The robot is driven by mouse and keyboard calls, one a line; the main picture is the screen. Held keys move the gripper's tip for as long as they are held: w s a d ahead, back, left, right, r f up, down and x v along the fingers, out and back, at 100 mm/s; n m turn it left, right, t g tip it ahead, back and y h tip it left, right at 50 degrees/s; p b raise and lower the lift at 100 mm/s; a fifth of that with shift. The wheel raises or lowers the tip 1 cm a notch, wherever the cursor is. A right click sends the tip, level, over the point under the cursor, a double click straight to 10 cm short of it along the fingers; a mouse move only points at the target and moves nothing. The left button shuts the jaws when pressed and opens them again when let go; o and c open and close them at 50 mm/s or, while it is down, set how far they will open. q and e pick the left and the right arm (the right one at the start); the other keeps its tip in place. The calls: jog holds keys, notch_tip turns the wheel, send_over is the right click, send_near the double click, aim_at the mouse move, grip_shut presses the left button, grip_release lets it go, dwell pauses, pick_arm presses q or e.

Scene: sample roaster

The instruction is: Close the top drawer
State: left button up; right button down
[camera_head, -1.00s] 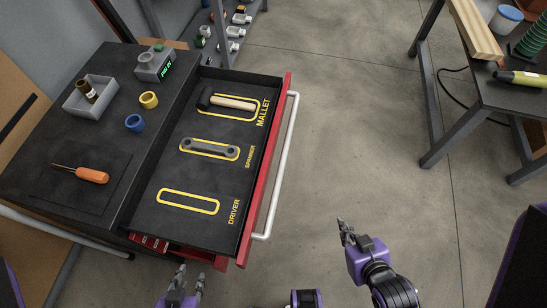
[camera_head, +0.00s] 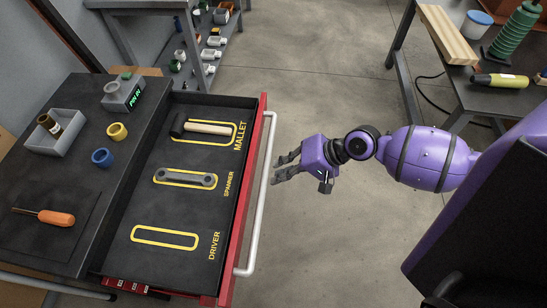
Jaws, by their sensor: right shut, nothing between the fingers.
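The top drawer (camera_head: 150,213) stands pulled out to the right of the cabinet, with a red front and a long pale bar handle (camera_head: 258,205). In its marked places lie a mallet (camera_head: 205,128) and a spanner (camera_head: 186,178). The outline marked DRIVER is empty. My right gripper (camera_head: 276,170) is shut and empty, just to the right of the handle, its fingers pointing left at it. Whether they touch the handle I cannot tell. My left gripper is out of view.
A bench (camera_head: 480,92) stands at the right. Floor lies between.

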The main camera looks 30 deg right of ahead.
aim_at(250, 181)
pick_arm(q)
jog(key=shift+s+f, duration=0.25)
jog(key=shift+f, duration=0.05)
pick_arm(e)
jog(key=x, duration=0.8)
jog(key=shift+w+d, duration=0.1)
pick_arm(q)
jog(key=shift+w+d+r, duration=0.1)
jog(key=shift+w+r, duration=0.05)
